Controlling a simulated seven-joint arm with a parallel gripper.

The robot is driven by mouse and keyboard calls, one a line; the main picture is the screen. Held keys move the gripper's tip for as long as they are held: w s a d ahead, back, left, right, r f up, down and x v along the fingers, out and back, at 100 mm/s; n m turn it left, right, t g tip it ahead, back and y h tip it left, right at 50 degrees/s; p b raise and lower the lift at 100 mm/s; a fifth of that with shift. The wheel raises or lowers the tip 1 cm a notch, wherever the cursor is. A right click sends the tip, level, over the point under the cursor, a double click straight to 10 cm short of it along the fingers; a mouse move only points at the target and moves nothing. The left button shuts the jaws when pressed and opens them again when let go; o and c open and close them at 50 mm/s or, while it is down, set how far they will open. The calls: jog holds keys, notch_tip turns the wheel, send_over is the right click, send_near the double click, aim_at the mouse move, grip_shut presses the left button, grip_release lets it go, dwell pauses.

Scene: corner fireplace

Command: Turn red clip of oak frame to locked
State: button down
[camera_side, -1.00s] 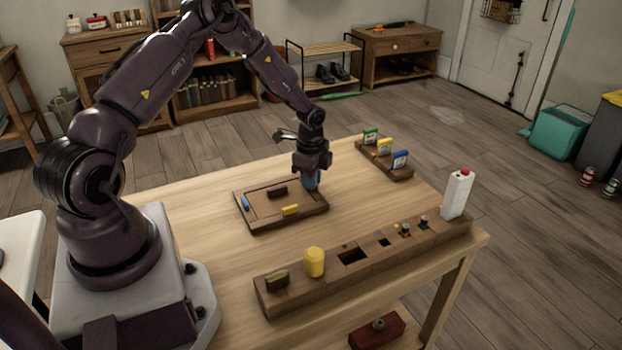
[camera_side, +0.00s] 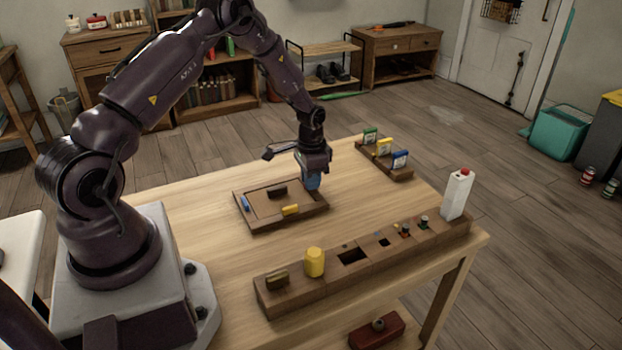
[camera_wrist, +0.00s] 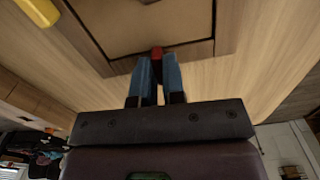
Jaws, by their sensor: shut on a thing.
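The oak frame (camera_side: 262,222) lies flat on the table, with a dark handle-like block (camera_side: 277,192) on its panel. A blue clip (camera_side: 245,203) is on its left side and a yellow clip (camera_side: 290,210) on its near side. My gripper (camera_side: 312,183) points down at the frame's right side. In the wrist view, my gripper's blue fingers (camera_wrist: 157,72) are shut on the red clip (camera_wrist: 157,52) at the frame's edge (camera_wrist: 190,52). The side view hides the red clip behind the fingers. I cannot tell exactly how the red clip is turned.
A long wooden block (camera_side: 330,275) with a yellow knob (camera_side: 314,262) and a white bottle (camera_side: 457,194) runs along the table's near side. A rack (camera_side: 372,163) with green, yellow and blue cards stands at the back right. The table between them is mostly clear.

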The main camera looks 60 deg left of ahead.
jog(key=shift+n, duration=0.6)
jog(key=c, duration=1.2)
grip_release()
notch_tip(320, 180, up, 13)
jog(key=s+d+r+t, duration=0.5)
jog(key=s+d+r, duration=1.5)
jog(key=s, duration=0.1)
jog(key=shift+t, duration=0.3)
